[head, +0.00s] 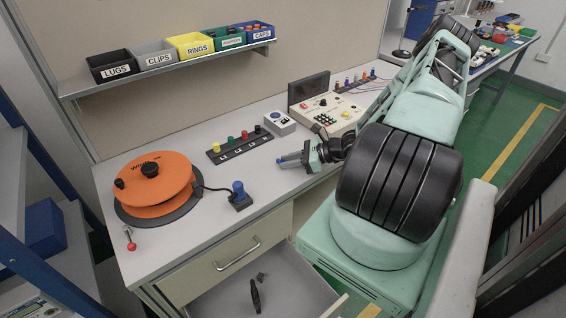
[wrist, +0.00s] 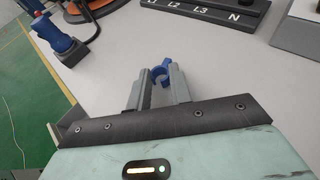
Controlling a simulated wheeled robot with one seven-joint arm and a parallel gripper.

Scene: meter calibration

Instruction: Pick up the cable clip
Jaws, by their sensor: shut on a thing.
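The cable clip (wrist: 160,73) is a small blue open ring. In the wrist view it sits between the tips of my gripper (wrist: 157,82), whose two grey fingers are shut on it. In the head view my gripper (head: 293,158) is above the right part of the workbench, in front of the black terminal strip, with a bit of blue at its tips. The lower part of the clip is hidden by the fingers.
An orange cable reel (head: 155,185) and a blue plug-like part (head: 239,195) stand on the bench (head: 190,240). The black terminal strip (head: 240,147) and a meter box (head: 279,122) are behind. An open drawer (head: 290,290) juts out below. Labelled bins (head: 152,58) line the shelf.

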